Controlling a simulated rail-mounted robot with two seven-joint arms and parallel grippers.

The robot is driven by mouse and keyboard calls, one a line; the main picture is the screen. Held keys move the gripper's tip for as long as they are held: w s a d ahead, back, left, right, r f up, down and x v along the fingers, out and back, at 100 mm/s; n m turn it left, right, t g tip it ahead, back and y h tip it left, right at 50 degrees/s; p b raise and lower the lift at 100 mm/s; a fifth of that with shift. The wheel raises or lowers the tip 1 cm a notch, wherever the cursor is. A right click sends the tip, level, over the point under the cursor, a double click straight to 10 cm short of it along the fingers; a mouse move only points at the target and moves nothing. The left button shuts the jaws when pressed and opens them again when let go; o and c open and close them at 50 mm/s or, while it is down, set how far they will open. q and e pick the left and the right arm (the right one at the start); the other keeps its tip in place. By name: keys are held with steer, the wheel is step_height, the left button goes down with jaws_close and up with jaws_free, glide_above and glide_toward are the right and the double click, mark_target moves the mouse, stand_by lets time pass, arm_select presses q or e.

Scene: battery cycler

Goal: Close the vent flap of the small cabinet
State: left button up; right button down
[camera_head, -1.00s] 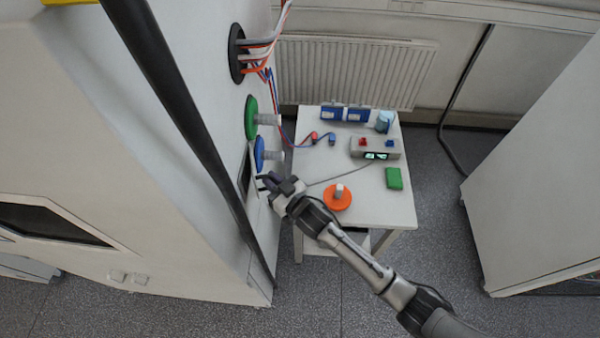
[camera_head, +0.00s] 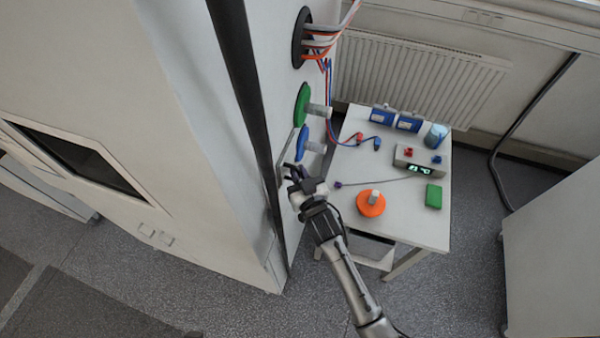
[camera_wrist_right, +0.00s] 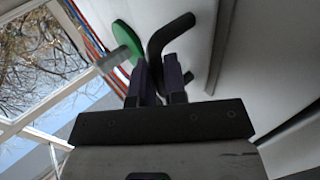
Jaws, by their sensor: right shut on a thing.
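The small cabinet (camera_head: 262,215) is the tall white body at the left. Its vent flap (camera_head: 287,154) shows as a narrow pale panel on the right side face, just below the blue disc; how far it stands open is hard to tell. My right gripper (camera_head: 294,172) is at this flap, shut on its black bent handle. In the right wrist view the handle (camera_wrist_right: 168,32) rises between the fingertips (camera_wrist_right: 156,68), with the white flap surface behind it. The gripper hides part of the flap. My left gripper is not in view.
A green disc (camera_head: 301,106) and a blue disc (camera_head: 305,149) with grey knobs stick out above the flap. Cables leave a black port (camera_head: 300,38). A white table (camera_head: 405,215) beside the cabinet holds an orange disc (camera_head: 370,205) and a meter (camera_head: 418,163).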

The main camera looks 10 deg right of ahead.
steer(key=shift+a, duration=0.1)
steer(key=c, duration=1.2)
jaws_free()
steer(key=b+v, duration=0.2)
steer(key=v, duration=1.2)
steer(key=shift+w+a, duration=0.1)
